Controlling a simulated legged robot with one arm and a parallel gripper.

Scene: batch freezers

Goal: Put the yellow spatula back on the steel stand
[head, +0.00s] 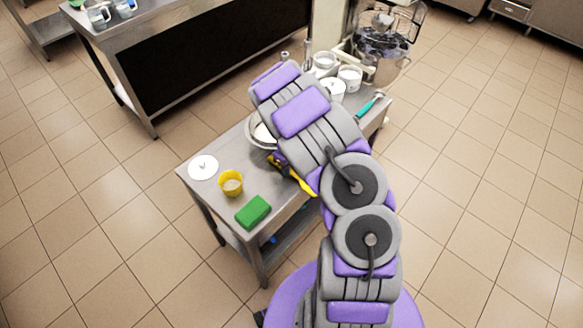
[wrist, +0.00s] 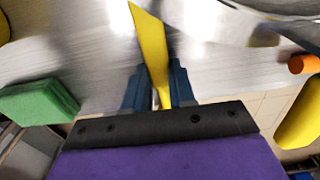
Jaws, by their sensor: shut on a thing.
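The yellow spatula (wrist: 150,45) is between my gripper's dark blue fingers (wrist: 158,88) in the wrist view, and the gripper is shut on it. A yellow piece at the right edge of the wrist view may be its other end or another thing; I cannot tell. In the head view, yellow (head: 302,184) shows beside my arm at the table's front edge, and the arm hides most of the gripper. The steel stand (head: 190,178) appears to be the small steel table under it. In the wrist view its grey top (wrist: 95,45) lies beneath the spatula; whether they touch is unclear.
A green block (head: 253,211), yellow cup (head: 231,184) and white disc (head: 203,167) lie at the table's left. A steel bowl (head: 257,133) is partly behind my arm. White containers (head: 350,78) and a turquoise-handled tool (head: 370,106) are farther right. Open tiled floor surrounds the table.

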